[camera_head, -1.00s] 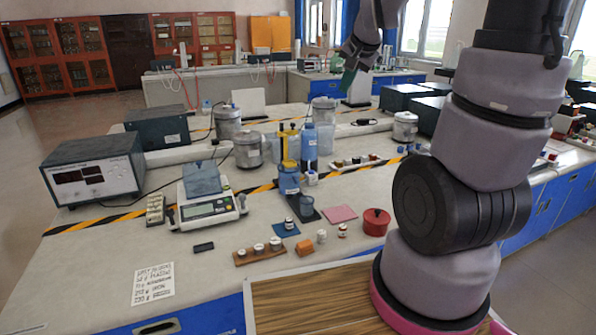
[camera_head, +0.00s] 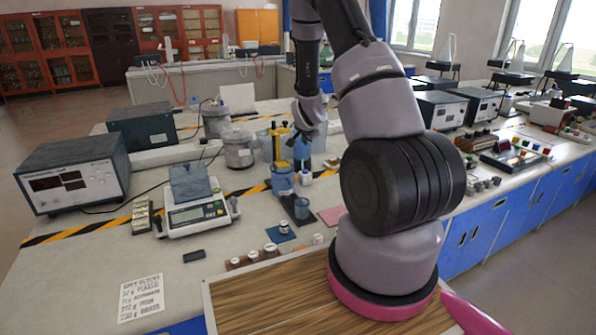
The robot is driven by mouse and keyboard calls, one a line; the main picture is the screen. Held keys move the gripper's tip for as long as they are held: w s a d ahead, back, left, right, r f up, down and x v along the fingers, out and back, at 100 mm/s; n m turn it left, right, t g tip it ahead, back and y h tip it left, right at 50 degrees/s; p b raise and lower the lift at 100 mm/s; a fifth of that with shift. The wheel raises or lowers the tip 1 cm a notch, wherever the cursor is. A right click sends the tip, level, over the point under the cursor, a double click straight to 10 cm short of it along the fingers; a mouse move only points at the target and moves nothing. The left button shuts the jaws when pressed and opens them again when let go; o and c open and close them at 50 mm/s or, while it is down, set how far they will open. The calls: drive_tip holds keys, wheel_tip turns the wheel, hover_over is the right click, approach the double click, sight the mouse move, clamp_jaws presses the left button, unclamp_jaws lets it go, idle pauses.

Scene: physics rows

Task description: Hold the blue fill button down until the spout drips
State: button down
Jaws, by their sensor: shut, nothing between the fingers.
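A blue dispenser bottle (camera_head: 282,180) with a yellow and black top stands mid-bench. A taller blue cylinder (camera_head: 302,150) is just behind, partly covered by my wrist. My gripper (camera_head: 302,138) is small and dark, pointing down, shut and empty. It overlaps the top of the blue cylinder in the picture; I cannot tell whether it touches anything. I cannot make out the blue fill button or the spout tip, nor any drip.
A balance (camera_head: 200,212) and a grey meter box (camera_head: 72,175) stand left. Metal canisters (camera_head: 238,150) stand behind. Small labelled pots (camera_head: 252,257) line the front edge near a blue mat (camera_head: 280,234). My arm covers much of the right side of the bench.

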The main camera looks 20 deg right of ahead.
drive_tip(key=shift+w+f, duration=0.1)
drive_tip(key=shift+f, duration=0.1)
hover_over(305, 174)
drive_tip(key=shift+f, duration=4.4)
drive_tip(key=shift+f, duration=0.15)
drive_tip(key=shift+f, duration=0.25)
